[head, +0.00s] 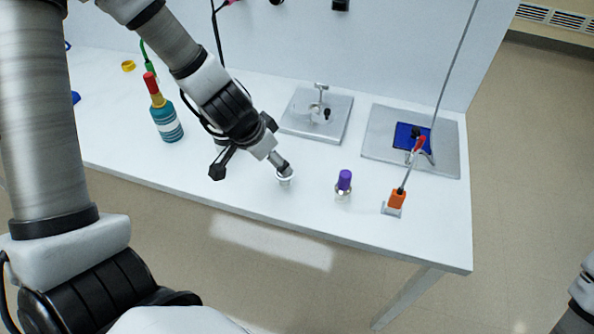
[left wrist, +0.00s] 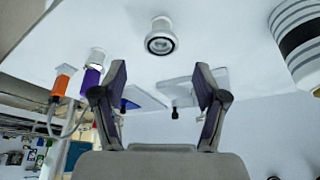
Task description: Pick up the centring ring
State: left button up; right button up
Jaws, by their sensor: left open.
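In the head view the white holder (head: 285,180) stands near the bench's front edge, partly hidden by my gripper. My right gripper is out of view.
A purple-capped vial (head: 344,183) and an orange-based tool with red tip (head: 397,198) stand to the right. A striped bottle (head: 167,122) stands left. Metal plates (head: 298,124) (head: 384,146) lie behind on the white bench (head: 235,186).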

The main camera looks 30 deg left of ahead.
aim_at(280, 177)
pick_arm(q)
jog(key=b+x, duration=0.1)
jog(key=x, duration=0.1)
jog(key=b+x, duration=0.3)
jog(key=shift+s+a+f+b, duration=0.2)
jog(key=shift+f+b, duration=0.15)
jog(key=shift+f, duration=0.2)
jog(key=shift+w+f, duration=0.15)
jog(key=shift+w, duration=0.1)
jog(key=shift+d+r, duration=0.2)
jog(key=shift+r, duration=0.1)
jog(key=shift+s+a, duration=0.1)
jog(key=shift+s, duration=0.05)
jog(key=c, duration=1)
jog(key=shift+r, duration=0.1)
